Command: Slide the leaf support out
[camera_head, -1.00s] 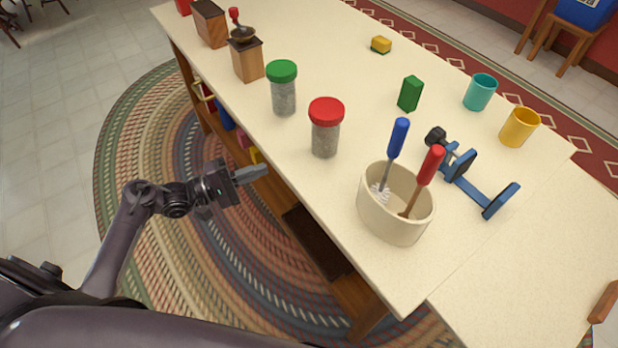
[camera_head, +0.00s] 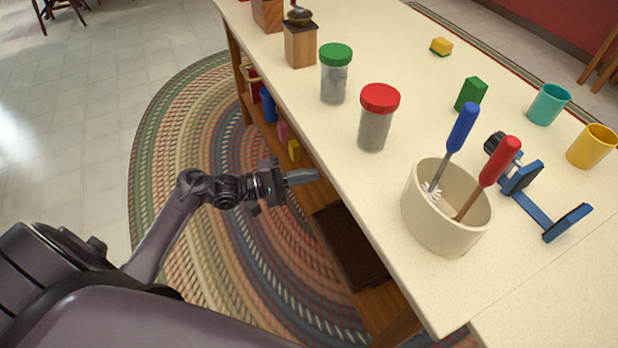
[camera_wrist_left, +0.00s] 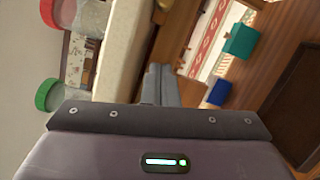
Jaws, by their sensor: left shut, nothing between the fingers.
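The cream table (camera_head: 340,130) runs diagonally across the head view. A seam near its lower right end sets off a further section of top, the leaf (camera_head: 560,310). I cannot make out a leaf support in either view. My left gripper (camera_head: 303,177) is beside the table's long near side, apart from it, with the fingers together and empty. In the wrist view the shut fingers (camera_wrist_left: 160,86) point along the table's side (camera_wrist_left: 125,45). My right gripper is not in view.
On the top stand a cream crock (camera_head: 445,215) with two tools, a red-lidded jar (camera_head: 374,128), a green-lidded jar (camera_head: 334,80), a blue clamp (camera_head: 535,208) and two cups. A lower shelf holds a dark tray (camera_head: 350,245). Rug floor beside the table is clear.

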